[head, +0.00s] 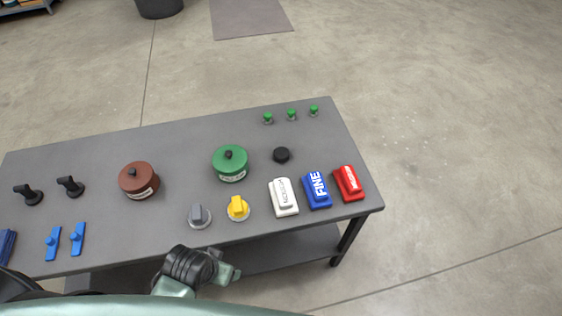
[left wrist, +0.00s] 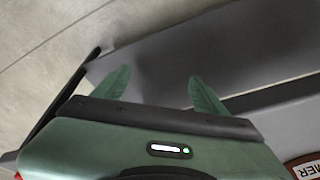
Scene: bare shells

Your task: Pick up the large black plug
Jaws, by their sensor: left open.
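The large black plug (head: 281,155) is a short, dark round piece standing on the grey table (head: 190,140). It sits right of the green lidded pot (head: 230,165) and behind the white block (head: 284,198). My left gripper (head: 235,272) is at the bottom of the head view, by the table's front edge, well apart from the plug. In the left wrist view its two green fingers (left wrist: 160,88) are spread wide with nothing between them. The plug does not show in that view. My right gripper is not seen.
Several small green plugs (head: 291,114) stand behind the plug. Blue (head: 318,190) and red (head: 349,183) blocks, a yellow knob (head: 238,208) and a grey knob (head: 199,215) line the front. A brown pot (head: 138,180) and black handled pieces (head: 70,186) are left. Table space left of the small plugs is bare.

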